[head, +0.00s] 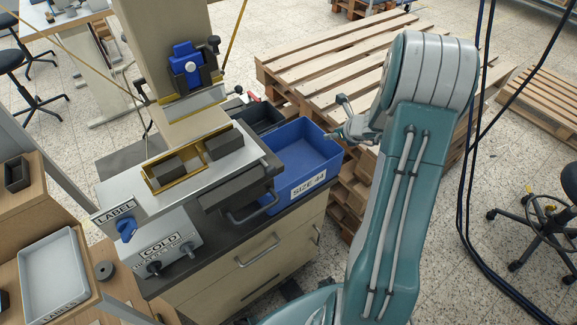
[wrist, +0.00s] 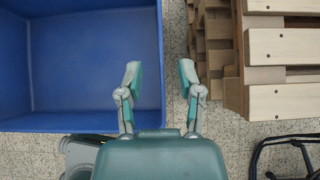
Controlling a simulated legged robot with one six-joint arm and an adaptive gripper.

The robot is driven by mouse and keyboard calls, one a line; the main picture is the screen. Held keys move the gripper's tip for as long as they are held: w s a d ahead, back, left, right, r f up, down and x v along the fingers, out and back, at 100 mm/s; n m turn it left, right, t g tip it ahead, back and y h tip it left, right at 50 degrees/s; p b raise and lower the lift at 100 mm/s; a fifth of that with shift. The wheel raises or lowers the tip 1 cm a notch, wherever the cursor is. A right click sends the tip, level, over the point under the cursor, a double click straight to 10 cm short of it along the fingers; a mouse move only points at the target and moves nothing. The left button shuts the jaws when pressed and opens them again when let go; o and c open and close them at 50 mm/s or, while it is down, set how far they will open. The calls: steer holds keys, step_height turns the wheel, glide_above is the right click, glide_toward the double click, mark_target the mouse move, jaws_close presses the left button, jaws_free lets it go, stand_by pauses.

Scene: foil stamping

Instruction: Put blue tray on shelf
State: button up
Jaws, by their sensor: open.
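The blue tray (head: 305,150), an open bin with a "SIZE 44" label on its front, stands on the dark top of the cabinet, right of the stamping press. It looks empty. My gripper (head: 338,119) is at the tray's right rim, with its fingers spread. In the wrist view the tray (wrist: 95,60) fills the upper left, and its right edge lies between the fingertips of my open gripper (wrist: 160,75). I cannot tell whether a finger touches the wall. No shelf is clearly identifiable; wooden racking (head: 30,205) stands at the left edge.
The stamping press (head: 165,190) stands close to the tray's left. A dark bin (head: 258,118) sits behind the tray. Stacked wooden pallets (head: 320,60) stand right behind it. A grey tray (head: 55,275) lies on the left racking. Dark cables (head: 468,180) hang at right.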

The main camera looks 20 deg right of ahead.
mark_target(324, 133)
steer(key=x, duration=0.6)
steer(key=shift+w+r, duration=0.15)
steer(key=shift+r, duration=0.1)
steer(key=shift+d, duration=0.1)
jaws_close()
